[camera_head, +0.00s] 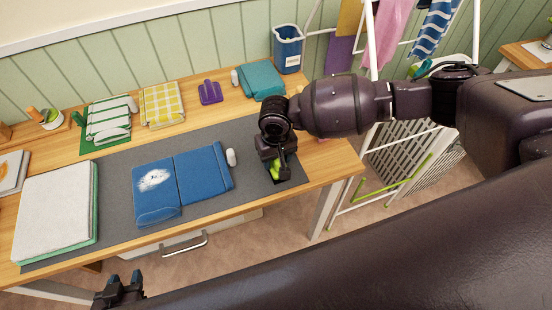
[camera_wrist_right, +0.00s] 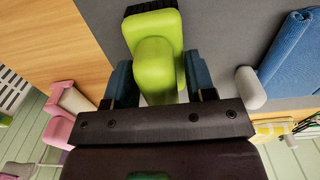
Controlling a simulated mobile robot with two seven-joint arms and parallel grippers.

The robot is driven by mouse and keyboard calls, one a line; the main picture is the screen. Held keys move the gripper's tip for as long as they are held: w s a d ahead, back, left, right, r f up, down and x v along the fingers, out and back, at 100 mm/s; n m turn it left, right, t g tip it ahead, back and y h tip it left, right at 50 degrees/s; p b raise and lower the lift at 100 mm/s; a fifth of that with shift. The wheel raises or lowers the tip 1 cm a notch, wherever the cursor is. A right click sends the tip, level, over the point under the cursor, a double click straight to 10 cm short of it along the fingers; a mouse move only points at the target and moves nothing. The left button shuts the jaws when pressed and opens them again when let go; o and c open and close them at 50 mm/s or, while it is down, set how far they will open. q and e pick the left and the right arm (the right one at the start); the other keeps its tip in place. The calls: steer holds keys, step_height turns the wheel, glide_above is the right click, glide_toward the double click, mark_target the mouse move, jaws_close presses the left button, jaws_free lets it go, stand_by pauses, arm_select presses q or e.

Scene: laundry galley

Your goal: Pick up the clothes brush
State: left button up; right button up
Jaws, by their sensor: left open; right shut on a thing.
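The clothes brush (camera_wrist_right: 155,55) is lime green with a rounded handle and dark bristles along its far edge in the right wrist view. My right gripper (camera_wrist_right: 160,82) is shut on it, with a blue-grey finger on each side of the handle. In the head view the right gripper (camera_head: 277,170) points down over the right end of the grey mat, and only a little of the green brush (camera_head: 275,173) shows beneath it. I cannot tell whether the brush touches the mat. My left gripper (camera_head: 120,287) is open and empty, low at the front, in front of the table edge.
A blue folded garment (camera_head: 205,172) with a white fuzzy patch lies on the grey mat (camera_head: 115,170). A small white cylinder (camera_head: 231,158) is beside it. Folded cloths and a blue bin (camera_head: 287,50) line the back. A drying rack (camera_head: 400,160) stands to the right.

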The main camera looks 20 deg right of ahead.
step_height(320, 180, up, 20)
steer(key=p, duration=0.2)
steer(key=shift+p, duration=0.3)
steer(key=shift+f, duration=0.1)
